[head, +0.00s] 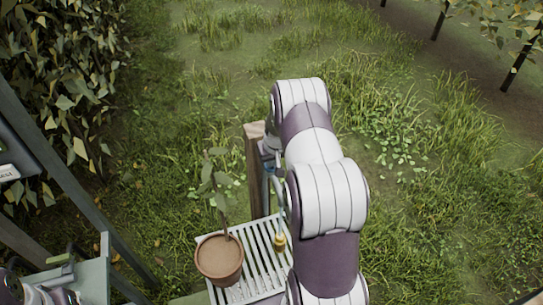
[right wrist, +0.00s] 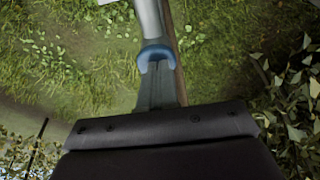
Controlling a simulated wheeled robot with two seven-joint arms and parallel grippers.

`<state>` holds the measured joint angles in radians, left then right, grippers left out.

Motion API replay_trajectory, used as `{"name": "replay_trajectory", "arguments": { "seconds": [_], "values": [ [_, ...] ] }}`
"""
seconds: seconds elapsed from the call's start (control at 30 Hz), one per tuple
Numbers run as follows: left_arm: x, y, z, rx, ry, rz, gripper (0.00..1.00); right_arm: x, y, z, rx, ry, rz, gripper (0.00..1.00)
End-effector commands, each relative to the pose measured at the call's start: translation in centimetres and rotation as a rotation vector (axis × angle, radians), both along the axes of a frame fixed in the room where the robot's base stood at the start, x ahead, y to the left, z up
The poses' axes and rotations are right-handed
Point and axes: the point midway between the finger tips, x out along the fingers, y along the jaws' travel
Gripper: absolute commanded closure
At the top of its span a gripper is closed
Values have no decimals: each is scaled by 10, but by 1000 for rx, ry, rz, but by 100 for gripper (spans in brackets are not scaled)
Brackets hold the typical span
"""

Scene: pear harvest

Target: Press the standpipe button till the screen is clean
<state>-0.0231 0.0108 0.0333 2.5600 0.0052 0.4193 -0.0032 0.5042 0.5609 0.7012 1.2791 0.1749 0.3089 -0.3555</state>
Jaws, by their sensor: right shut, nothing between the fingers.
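The standpipe is a wooden post (head: 254,172) with a pale pipe beside it, partly hidden by my right arm. A blue part, perhaps the button, shows on the pipe in the right wrist view (right wrist: 154,53). My right gripper (right wrist: 157,72) is shut and empty, its tips at the blue part; I cannot tell whether they press it. In the head view the gripper is small and mostly hidden beside the post. A white slatted rack (head: 236,294), perhaps the screen, lies below; I see no clear dirt on it.
A brown pot (head: 219,260) with a leafy plant stands on the rack. A brass nozzle (head: 279,242) hangs over the slats. A grey frame (head: 88,185) stands at the left, before a hedge (head: 60,90). Open grass lies behind and to the right.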

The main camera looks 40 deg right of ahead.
Motion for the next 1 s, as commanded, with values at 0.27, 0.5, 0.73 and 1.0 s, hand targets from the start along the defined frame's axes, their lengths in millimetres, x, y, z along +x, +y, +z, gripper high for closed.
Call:
{"name": "replay_trajectory", "arguments": {
  "seconds": [0.27,0.5,0.73,1.0],
  "values": [
    [0,0,-2,0,0,0,31,-9,6,-12,18,30,1,100],
    [0,0,-2,0,0,0,31,-9,6,-12,18,30,1,100],
    [0,0,6,0,0,0,31,-8,6,-2,16,28,2,100],
    [0,0,13,0,-1,0,31,-1,7,51,2,4,3,100]
  ]
}}
